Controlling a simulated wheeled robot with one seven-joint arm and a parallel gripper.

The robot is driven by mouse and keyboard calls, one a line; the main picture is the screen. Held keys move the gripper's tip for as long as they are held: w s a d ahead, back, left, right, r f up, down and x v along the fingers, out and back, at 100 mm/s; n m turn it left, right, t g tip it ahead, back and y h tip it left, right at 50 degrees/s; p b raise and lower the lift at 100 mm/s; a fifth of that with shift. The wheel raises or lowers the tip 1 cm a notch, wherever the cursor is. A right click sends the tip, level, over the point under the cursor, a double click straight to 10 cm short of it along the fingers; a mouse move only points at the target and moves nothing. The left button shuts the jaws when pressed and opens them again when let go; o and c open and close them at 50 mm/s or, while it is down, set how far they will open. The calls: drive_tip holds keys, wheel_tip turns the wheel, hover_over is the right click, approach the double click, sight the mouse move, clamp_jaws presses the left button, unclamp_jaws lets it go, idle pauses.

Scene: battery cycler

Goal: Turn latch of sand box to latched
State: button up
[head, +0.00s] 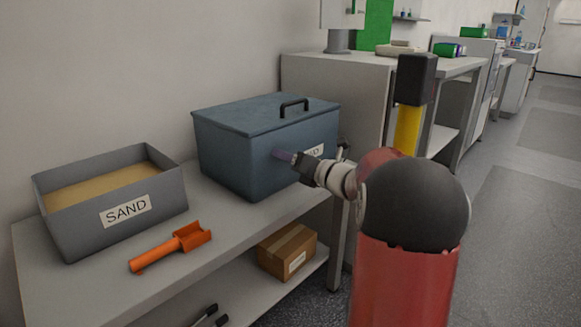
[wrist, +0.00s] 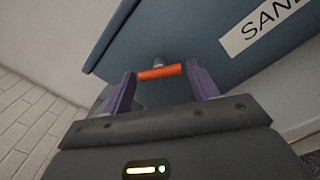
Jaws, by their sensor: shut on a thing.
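The sand box (head: 235,150) is a blue-grey lidded box on the bench, with its lid (head: 245,113) down and a black handle on top. Its front also fills much of the wrist view (wrist: 200,35), with a white SAND label. The orange latch (wrist: 160,72) is on that front, with a grey pivot behind it. My gripper (head: 281,154) reaches the front from the right. In the head view the gripper hides the latch and part of the label.
An open grey tray labelled SAND (head: 164,178), holding sand, stands left of the box. An orange scoop-like tool (head: 170,248) lies in front of it on the bench (head: 235,228). A cardboard box (head: 287,250) sits on the lower shelf. A grey cabinet stands close behind the box.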

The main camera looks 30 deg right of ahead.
drive_tip(key=m+p, duration=0.1)
drive_tip(key=m, duration=1)
idle(0.5)
drive_tip(key=o, duration=1)
drive_tip(key=v, duration=0.8)
